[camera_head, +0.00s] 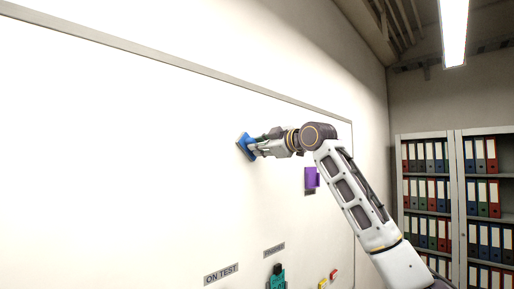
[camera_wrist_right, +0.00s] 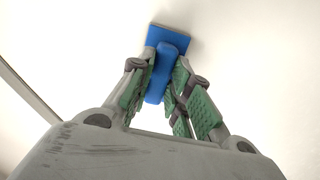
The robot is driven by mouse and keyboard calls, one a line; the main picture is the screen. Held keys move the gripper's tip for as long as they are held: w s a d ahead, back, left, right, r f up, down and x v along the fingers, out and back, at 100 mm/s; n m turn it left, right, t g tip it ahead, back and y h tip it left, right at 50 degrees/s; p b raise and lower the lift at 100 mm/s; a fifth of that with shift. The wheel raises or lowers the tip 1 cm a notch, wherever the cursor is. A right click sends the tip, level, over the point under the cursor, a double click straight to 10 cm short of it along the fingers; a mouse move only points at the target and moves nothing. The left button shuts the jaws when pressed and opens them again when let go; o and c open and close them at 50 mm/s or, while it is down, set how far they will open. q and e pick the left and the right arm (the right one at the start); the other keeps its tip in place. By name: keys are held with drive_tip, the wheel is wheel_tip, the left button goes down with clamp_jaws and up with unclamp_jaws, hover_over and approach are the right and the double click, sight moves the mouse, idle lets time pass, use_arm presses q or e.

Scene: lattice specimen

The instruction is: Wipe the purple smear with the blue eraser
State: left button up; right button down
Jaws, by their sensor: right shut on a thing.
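My right gripper (camera_head: 256,147) reaches across the whiteboard (camera_head: 120,140) from the right. It is shut on the handle of the blue eraser (camera_head: 244,146). In the right wrist view the eraser (camera_wrist_right: 170,38) sits between the green finger pads of the gripper (camera_wrist_right: 165,80), its flat blue base towards the white surface. The base is at or very close to the board; I cannot tell if it touches. I see no purple smear in either view; the board around the eraser looks white. My left gripper is not in view.
A purple block-like thing (camera_head: 312,178) is on the board below my right forearm. Lower down are an "ON TEST" label (camera_head: 221,274), a second label (camera_head: 274,250), a green-and-black thing (camera_head: 277,279) and small red and yellow pieces (camera_head: 334,274). Binder shelves (camera_head: 455,200) stand at right.

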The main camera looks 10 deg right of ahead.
drive_tip(key=shift+w+d, duration=0.2)
drive_tip(key=shift+d, duration=0.05)
idle(0.3)
drive_tip(key=shift+w+d, duration=0.5)
drive_tip(key=shift+d, duration=0.2)
drive_tip(key=shift+w+d, duration=0.45)
drive_tip(key=shift+d, duration=0.2)
drive_tip(key=shift+s+a, duration=0.1)
drive_tip(key=shift+a, duration=0.1)
drive_tip(key=shift+s+a+b, duration=0.4)
drive_tip(key=shift+s+a, duration=0.55)
drive_tip(key=shift+a, duration=0.3)
drive_tip(key=shift+a, duration=0.1)
drive_tip(key=shift+s+a, duration=1)
drive_tip(key=shift+a, duration=0.3)
drive_tip(key=shift+a, duration=0.1)
drive_tip(key=shift+s+a, duration=1)
drive_tip(key=shift+a, duration=0.3)
